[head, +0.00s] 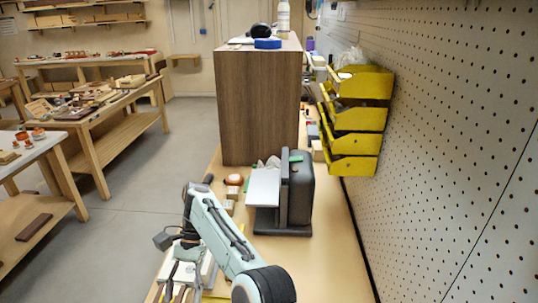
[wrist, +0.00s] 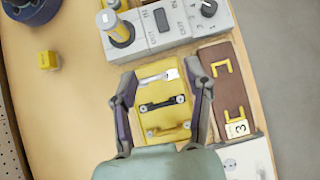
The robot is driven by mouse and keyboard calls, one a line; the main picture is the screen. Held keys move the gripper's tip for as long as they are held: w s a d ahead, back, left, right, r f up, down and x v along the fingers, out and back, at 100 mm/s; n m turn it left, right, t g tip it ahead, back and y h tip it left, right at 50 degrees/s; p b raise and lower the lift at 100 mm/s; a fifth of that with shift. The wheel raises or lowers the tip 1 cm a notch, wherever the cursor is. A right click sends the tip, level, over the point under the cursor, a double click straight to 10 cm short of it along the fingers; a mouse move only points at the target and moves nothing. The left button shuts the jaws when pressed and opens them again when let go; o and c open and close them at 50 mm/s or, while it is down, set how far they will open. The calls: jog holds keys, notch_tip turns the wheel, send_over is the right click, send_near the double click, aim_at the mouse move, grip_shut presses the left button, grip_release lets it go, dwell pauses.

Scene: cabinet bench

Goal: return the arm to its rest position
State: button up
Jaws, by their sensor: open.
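My gripper (wrist: 160,75) shows in the wrist view with its two fingers spread wide apart. It is open, with nothing held between the fingers. A yellow panel (wrist: 165,121) with a silver and a black handle lies below, seen between the fingers. I cannot tell how high the gripper is above it. In the head view my pale green arm reaches over the near left part of the bench, and the fingertips are hard to make out there.
In the wrist view, a grey control box (wrist: 172,38), brown board (wrist: 225,85) and yellow cube (wrist: 47,60) surround the panel. In the head view, a dark stand (head: 300,195), wooden cabinet (head: 258,105) and yellow bins (head: 355,118) stand beyond. The bench's right front (head: 325,265) is clear.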

jog(key=d+r+m+t, duration=0.1)
jog(key=d+r+t, duration=0.3)
jog(key=d+r, duration=0.9)
jog(key=s+d+r+m+t+h, duration=0.1)
jog(key=s+d+r+t, duration=0.1)
jog(key=s+d+r, duration=0.55)
jog(key=s+d+f+t, duration=0.1)
jog(key=s+d+f, duration=0.4)
jog(key=s+d, duration=0.25)
jog(key=s+f+n, duration=0.3)
jog(key=s+f, duration=0.3)
jog(key=f, duration=0.4)
jog(key=shift+s+a+n+t+y, duration=0.3)
jog(key=shift+s+n+y, duration=0.1)
jog(key=shift+f, duration=0.1)
